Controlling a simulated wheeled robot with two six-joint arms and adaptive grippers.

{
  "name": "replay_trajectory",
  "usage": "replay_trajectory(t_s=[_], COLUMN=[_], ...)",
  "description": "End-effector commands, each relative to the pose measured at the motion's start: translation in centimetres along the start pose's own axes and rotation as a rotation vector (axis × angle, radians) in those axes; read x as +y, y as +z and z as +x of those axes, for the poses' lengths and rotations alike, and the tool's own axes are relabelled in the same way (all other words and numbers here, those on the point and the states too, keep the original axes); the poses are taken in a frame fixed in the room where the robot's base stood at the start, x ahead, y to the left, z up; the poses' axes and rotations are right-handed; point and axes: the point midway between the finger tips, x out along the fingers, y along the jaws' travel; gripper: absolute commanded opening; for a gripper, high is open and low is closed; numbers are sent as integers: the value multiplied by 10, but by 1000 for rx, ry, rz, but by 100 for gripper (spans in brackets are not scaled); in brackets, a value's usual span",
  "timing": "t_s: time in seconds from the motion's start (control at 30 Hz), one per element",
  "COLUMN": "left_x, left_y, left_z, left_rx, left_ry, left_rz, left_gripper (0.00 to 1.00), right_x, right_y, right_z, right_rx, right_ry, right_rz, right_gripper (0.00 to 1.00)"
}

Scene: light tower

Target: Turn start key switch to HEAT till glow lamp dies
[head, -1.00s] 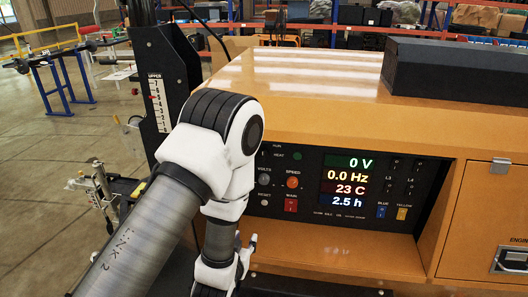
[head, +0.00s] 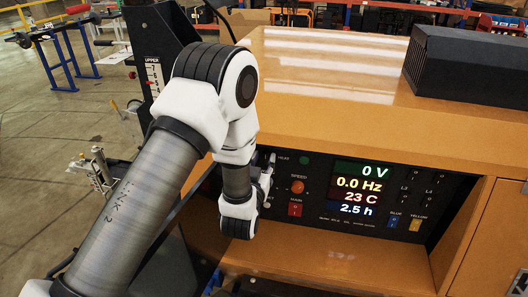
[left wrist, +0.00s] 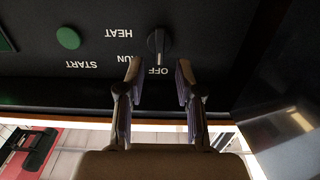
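The start key switch (left wrist: 159,42) is a black knob with a light mark on a dark panel, seen upside down in the left wrist view. Its pointer stands upright in the picture, in line with the OFF label; RUN, START and HEAT labels are to the left. A dull green lamp (left wrist: 68,38) sits beside HEAT; it also shows in the head view (head: 304,160) and looks unlit. My left gripper (left wrist: 158,74) is open, its fingers to either side of the OFF label, just short of the knob. In the head view my left gripper (head: 266,175) hides the switch.
The orange cabinet (head: 340,118) overhangs the recessed panel, with a ledge (head: 330,258) below. Displays read 0 V, 0.0 Hz, 23 C and 2.5 h (head: 358,188). An orange speed knob (head: 297,187) and a red main switch (head: 295,209) are right of the gripper.

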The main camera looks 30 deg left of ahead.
Motion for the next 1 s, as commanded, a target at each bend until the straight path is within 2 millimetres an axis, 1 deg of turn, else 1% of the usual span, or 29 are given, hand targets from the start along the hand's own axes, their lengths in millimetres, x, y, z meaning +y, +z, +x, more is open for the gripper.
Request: replay_trajectory(t_s=[0.03, 0.1, 0.33, 0.37, 0.4, 0.43, 0.77, 1.0], left_x=[0, 0, 0, 0, 0, 0, 0, 1], left_y=[-2, -1, 1, 1, 1, 1, 1, 2], left_z=[6, 11, 12, 12, 12, 12, 12, 12], left_rx=[0, 0, -1, -1, -1, -1, -1, -1], left_ry=[-1, 0, 1, 1, 1, 1, 1, 1], left_rz=[0, 0, 0, 0, 0, 0, 5, 65], left_gripper=[35, 35, 35, 25, 11, 0, 0, 0], right_x=[0, 0, 0, 0, 0, 0, 0, 0], right_y=[0, 0, 0, 0, 0, 0, 0, 0], right_z=[-4, -5, -4, -4, -4, -4, -3, 2], right_rx=[1, 1, 1, 1, 1, 1, 1, 1], right_ry=[0, 0, 0, 0, 0, 0, 0, 0], right_rz=[0, 0, 0, 0, 0, 0, 0, 0], right_gripper=[0, 0, 0, 0, 0, 0, 0, 0])
